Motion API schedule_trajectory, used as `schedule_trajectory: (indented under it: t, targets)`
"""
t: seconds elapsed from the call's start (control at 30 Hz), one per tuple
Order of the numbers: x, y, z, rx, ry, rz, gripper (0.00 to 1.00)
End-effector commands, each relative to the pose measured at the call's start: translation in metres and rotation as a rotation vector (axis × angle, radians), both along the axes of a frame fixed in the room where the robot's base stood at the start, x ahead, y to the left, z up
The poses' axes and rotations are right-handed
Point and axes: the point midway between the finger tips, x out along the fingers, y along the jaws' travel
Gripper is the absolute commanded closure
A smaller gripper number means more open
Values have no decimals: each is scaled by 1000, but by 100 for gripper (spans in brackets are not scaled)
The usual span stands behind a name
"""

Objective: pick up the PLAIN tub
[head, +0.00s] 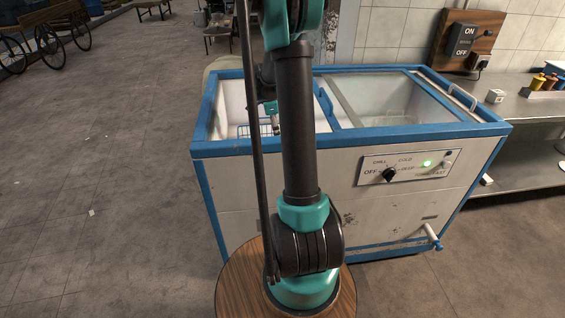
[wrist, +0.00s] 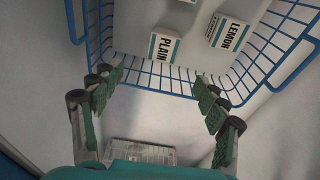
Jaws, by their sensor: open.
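The PLAIN tub (wrist: 161,48) is a white box with a teal band and dark lettering. In the wrist view it sits in a blue wire basket (wrist: 178,79), near the basket's near wire side. My gripper (wrist: 156,88) is open and empty, its green-padded fingers spread wide to the left and right below the tub in the picture. The fingers are apart from the tub. In the head view my arm hides most of the basket, and the tub cannot be made out there.
A similar LEMON tub (wrist: 231,33) sits right of the PLAIN tub, in the same basket. The basket is inside a blue-edged chest freezer (head: 275,165), whose rim and walls surround my gripper. A grey slatted grille (wrist: 142,152) shows low in the wrist view. A steel counter (head: 530,105) stands at right.

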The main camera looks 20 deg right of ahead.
Motion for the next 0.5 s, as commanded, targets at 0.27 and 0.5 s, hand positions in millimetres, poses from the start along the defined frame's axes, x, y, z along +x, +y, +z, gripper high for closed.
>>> schedule_trajectory:
  t: [0.27, 0.5]
  targets:
    - [-1, -9, -56, 1, -1, 0, 26]
    - [-2, -13, -87, 1, -2, 0, 26]
